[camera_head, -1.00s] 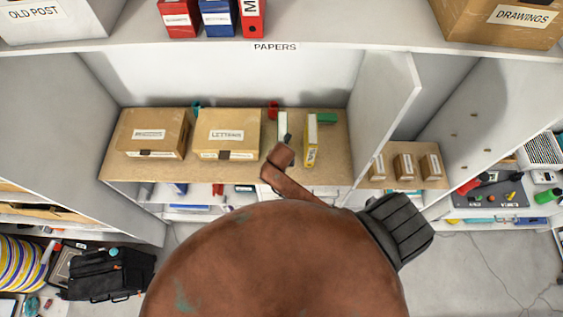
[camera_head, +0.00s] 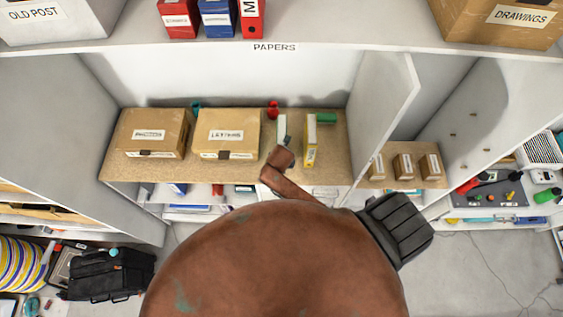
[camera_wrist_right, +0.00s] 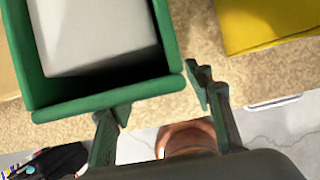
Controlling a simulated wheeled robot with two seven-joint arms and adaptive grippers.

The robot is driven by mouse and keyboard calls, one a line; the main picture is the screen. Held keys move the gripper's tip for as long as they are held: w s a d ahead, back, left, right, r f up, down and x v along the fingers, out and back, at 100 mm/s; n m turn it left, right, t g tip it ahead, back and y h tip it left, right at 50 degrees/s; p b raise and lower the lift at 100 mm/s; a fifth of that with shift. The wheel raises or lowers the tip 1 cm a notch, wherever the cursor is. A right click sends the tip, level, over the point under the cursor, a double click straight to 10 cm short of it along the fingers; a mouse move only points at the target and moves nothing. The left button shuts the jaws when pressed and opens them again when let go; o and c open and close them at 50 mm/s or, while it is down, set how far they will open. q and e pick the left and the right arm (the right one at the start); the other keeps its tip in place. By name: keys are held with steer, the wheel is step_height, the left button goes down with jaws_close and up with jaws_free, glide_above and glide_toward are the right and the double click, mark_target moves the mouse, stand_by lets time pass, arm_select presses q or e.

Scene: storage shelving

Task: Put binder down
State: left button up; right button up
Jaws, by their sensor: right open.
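A green binder with pale pages (camera_wrist_right: 105,88) fills the upper left of the right wrist view. In the head view it is a narrow pale and green shape (camera_head: 282,128) on the wood-coloured shelf, apparently upright. My right gripper (camera_wrist_right: 158,95) is open at the binder's near edge. One finger overlaps its lower edge in the picture and the other is to its right. I cannot tell whether either finger touches it. In the head view the gripper (camera_head: 287,141) is small, just in front of the binder. My left gripper is not in view.
A yellow binder (camera_head: 310,145) stands right of the green one, with a green item (camera_head: 326,118) behind it. A "LETTERS" box (camera_head: 226,130) and another box (camera_head: 152,131) are to the left. A red object (camera_head: 273,109) sits behind. A white partition (camera_head: 385,115) is at right.

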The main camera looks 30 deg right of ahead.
steer(key=v, duration=1.1)
steer(key=shift+r+b, duration=0.3)
steer(key=shift+b, duration=0.15)
steer(key=shift+s, duration=0.1)
